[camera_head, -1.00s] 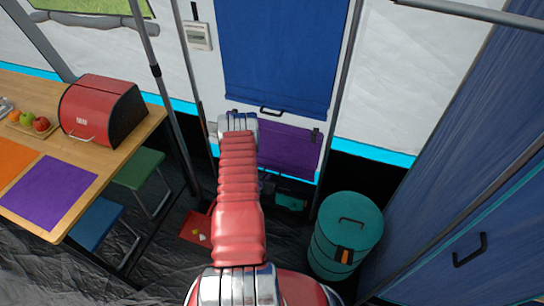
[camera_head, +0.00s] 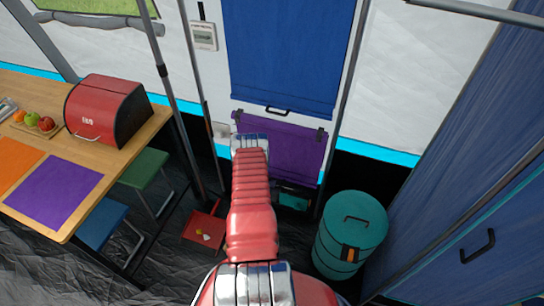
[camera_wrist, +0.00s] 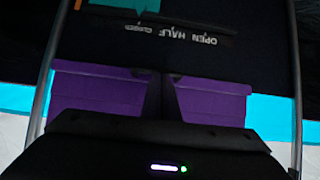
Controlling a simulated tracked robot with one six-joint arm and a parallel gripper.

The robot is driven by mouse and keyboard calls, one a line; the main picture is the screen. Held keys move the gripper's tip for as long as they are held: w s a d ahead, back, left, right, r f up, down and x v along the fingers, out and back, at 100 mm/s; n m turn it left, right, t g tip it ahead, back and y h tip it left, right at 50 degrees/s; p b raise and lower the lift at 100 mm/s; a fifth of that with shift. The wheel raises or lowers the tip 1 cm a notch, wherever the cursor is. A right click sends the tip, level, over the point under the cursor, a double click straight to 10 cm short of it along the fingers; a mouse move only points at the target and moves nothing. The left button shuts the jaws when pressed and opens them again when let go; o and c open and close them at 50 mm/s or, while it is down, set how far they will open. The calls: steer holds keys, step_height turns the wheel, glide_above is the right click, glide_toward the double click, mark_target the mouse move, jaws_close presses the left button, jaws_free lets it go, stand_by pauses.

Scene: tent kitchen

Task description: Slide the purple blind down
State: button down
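The purple blind (camera_head: 290,145) is a short purple panel low on the tent wall, below a blue blind (camera_head: 285,50). Dark clips sit at its upper corners. My gripper is hidden behind my own wrist in the head view, in front of the purple blind's left side. In the wrist view, my gripper (camera_wrist: 160,76) points at the purple blind (camera_wrist: 100,92), its dark fingers close together with no purple showing between them. I see nothing held. A dark strip lettered "OPEN HALF" (camera_wrist: 182,34) appears upside down beyond the fingertips; its last word is unclear.
Poles (camera_head: 170,90) flank the wall. A teal drum (camera_head: 350,235) stands at the right, with a blue cabinet (camera_head: 455,220) beyond. A wooden table (camera_head: 135,145) and stools (camera_head: 145,167) are at the left.

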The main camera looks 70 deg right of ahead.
steer(key=shift+d+f, duration=0.1)
steer(key=d+r+v, duration=0.1)
steer(key=r+v, duration=0.1)
steer(key=v, duration=1.1)
steer(key=shift+d, duration=0.2)
steer(key=shift+r, duration=0.1)
stand_by(0.5)
